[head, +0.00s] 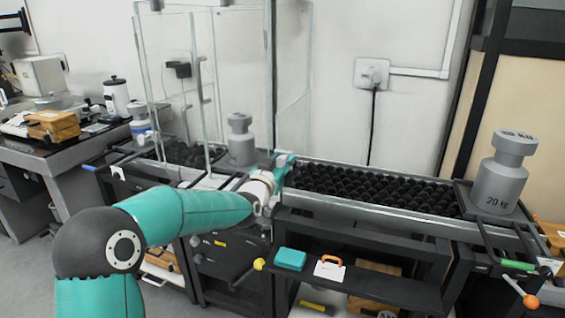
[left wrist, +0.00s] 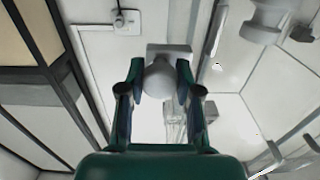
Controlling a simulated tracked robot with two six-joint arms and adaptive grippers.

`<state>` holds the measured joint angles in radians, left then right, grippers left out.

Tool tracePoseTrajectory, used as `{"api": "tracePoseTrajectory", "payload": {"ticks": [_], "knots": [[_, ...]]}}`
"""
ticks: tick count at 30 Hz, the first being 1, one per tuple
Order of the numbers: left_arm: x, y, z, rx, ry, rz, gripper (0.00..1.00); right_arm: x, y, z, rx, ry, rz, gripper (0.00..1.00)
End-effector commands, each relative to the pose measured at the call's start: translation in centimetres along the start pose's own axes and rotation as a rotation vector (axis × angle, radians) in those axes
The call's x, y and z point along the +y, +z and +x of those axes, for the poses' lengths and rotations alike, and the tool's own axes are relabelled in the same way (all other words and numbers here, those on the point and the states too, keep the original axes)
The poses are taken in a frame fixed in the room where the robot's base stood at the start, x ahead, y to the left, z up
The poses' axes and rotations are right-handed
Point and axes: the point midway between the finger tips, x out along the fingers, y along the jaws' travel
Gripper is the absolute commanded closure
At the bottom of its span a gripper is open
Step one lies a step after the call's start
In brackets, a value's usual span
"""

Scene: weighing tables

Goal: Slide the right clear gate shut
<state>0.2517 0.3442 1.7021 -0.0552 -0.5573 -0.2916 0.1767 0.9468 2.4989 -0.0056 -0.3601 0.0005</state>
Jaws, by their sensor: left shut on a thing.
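The right clear gate (head: 294,112) is a see-through panel at the right side of the tall clear enclosure. Its edges show, but how far it stands open is hard to tell. My left gripper (head: 284,166) is at the lower right corner of the enclosure, just above the roller bed's near rail. In the left wrist view my left gripper (left wrist: 160,85) is shut on a round grey knob (left wrist: 163,78) with a flat grey plate behind it. The knob is hidden in the head view. My right gripper is not in view.
A grey weight (head: 240,140) stands inside the enclosure. A 20 kg weight (head: 500,180) stands at the right end of the black roller bed (head: 370,188). A shelf (head: 370,288) below holds a teal box (head: 290,259). Wall socket (head: 372,74) behind.

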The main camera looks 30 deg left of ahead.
Motion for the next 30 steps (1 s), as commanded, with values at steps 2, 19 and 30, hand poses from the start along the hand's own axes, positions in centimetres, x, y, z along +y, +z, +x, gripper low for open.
{"api": "tracePoseTrajectory", "payload": {"ticks": [2, 19, 30], "knots": [[0.07, 1.05, -0.01, -0.004, 0.002, 0.000, 1.00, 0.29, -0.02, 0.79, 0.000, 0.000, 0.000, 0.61], [0.10, 1.39, -0.01, -0.010, 0.003, 0.000, 0.55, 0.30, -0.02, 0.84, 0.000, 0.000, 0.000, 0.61], [0.04, 0.98, -0.72, -0.003, 0.001, 0.000, 0.55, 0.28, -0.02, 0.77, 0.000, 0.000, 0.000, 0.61]]}}
